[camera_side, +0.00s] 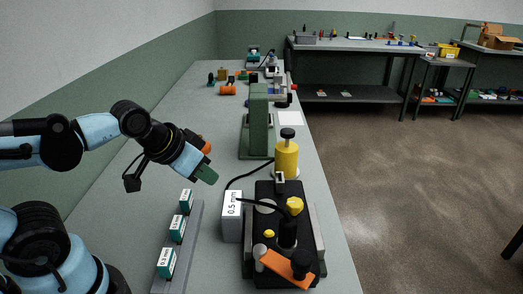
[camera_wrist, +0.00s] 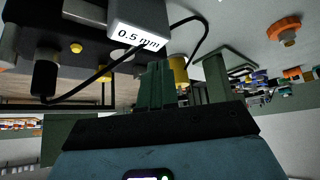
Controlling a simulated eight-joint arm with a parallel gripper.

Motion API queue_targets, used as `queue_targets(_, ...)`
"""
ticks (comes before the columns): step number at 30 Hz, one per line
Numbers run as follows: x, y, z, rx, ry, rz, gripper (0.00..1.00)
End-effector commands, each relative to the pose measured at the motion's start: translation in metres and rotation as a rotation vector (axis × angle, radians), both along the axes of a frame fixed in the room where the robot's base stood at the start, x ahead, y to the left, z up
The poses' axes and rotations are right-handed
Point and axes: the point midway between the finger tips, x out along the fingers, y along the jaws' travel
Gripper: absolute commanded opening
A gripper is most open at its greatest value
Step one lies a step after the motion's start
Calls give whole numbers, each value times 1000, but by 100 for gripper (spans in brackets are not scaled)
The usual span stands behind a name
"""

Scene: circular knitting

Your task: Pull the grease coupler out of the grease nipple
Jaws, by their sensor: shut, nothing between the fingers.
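My gripper (camera_side: 207,176) is shut and empty, held in the air left of the black machine (camera_side: 262,190). Its dark green fingers also show together in the wrist view (camera_wrist: 156,86). A thin black hose (camera_side: 240,178) runs from near the yellow cylinder (camera_side: 287,158) past the grey box marked 0.5 mm (camera_side: 232,215) toward a black cylindrical part (camera_side: 287,232) on the machine. My gripper is apart from the hose.
A rail (camera_side: 186,244) with several small labelled green-and-white blocks lies front left. A green machine stand (camera_side: 258,120) rises behind the yellow cylinder. An orange lever (camera_side: 285,268) sticks out on the machine's front.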

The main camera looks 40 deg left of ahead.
Motion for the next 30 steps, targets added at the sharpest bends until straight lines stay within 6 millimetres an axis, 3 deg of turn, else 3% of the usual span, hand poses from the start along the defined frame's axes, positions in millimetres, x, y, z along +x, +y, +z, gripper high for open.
queue_targets(5, 0, 0, 0, 0, 0, 0, 0)
queue_targets(14, 0, 0, 0, 0, 0, 0, 44)
queue_targets(23, 0, -2, 0, 0, 2, -14, 44)
queue_targets(26, 0, -13, -1, -6, 9, -88, 44)
queue_targets(30, -1, -46, 0, -27, 11, -317, 44)
